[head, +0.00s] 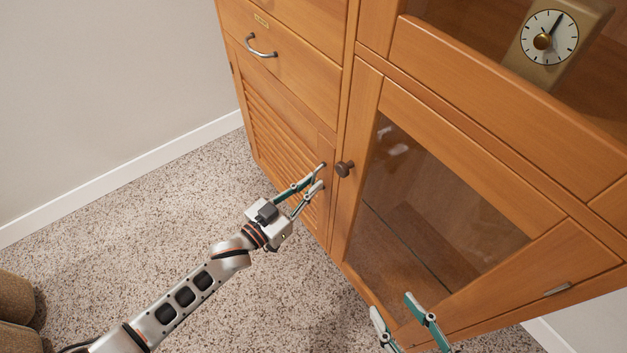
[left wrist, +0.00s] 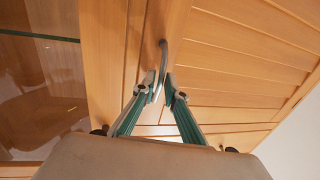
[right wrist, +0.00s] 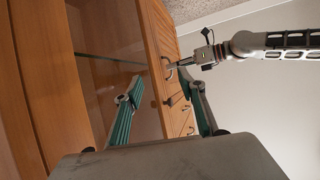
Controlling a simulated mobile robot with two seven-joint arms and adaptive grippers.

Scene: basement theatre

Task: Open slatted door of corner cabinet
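The slatted door (head: 288,150) is the lower left door of the wooden corner cabinet. It looks flush with the frame in the head view. Its curved metal handle (left wrist: 164,58) stands upright near the edge beside the glass door. My left gripper (head: 318,181) is at this handle; in the left wrist view its fingertips (left wrist: 160,78) are close together on either side of the bar, closed around it. The handle's lower part is partly hidden by the fingers. My right gripper (right wrist: 160,90) is open and empty, in front of the glass door's lower part.
The glass door (head: 440,200) with a dark round knob (head: 344,169) is just right of the slatted door. A drawer (head: 285,65) with a metal pull is above it. A clock (head: 549,38) stands on the upper shelf. Speckled carpet is open in front and left, up to the wall.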

